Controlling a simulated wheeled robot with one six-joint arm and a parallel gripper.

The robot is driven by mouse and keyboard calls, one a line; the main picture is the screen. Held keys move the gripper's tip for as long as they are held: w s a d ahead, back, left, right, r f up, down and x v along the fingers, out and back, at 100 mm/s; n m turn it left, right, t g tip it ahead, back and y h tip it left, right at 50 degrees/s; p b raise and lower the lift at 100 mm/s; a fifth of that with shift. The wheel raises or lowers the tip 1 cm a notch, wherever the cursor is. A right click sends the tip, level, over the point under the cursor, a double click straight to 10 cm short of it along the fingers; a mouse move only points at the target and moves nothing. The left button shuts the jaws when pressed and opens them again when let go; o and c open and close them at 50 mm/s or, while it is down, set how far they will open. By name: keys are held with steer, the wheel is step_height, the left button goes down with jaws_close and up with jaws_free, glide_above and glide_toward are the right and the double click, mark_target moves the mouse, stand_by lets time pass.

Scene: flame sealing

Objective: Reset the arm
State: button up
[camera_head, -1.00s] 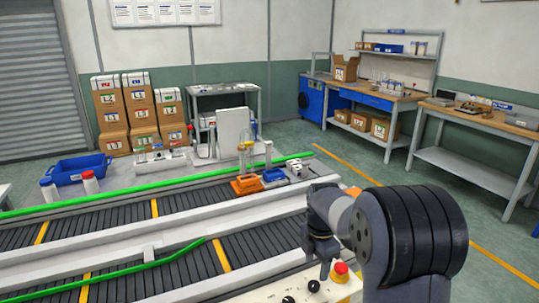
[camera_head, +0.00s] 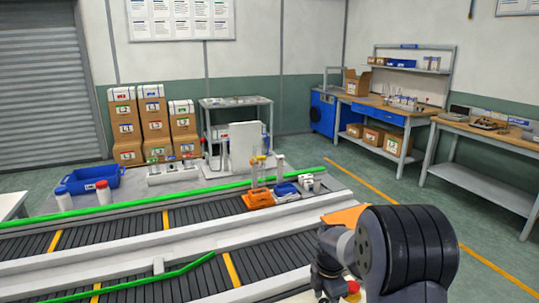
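My arm shows at the lower right of the head view, a thick black ribbed joint in front of grey links. My gripper (camera_head: 328,292) points down at the bottom edge of the picture, right of the conveyor. Its fingertips are cut off or hidden, so I cannot tell whether it is open or holds anything. A red button (camera_head: 352,287) shows partly behind the arm.
A conveyor (camera_head: 130,250) with green rails runs across the front. An orange tool (camera_head: 259,199) and a blue tray (camera_head: 285,190) stand at its far side. A blue bin (camera_head: 91,180) sits at left. Stacked boxes (camera_head: 154,130) and workbenches (camera_head: 385,113) stand behind.

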step_height(320, 180, up, 11)
step_height(320, 180, down, 10)
steer(key=shift+f, duration=0.6)
steer(key=m, duration=0.6)
steer(key=shift+r, duration=0.1)
steer(key=m, duration=0.6)
steer(key=shift+p, duration=0.4)
steer(key=m, duration=0.6)
steer(key=shift+p, duration=0.4)
steer(key=m+p, duration=0.1)
steer(key=m, duration=0.5)
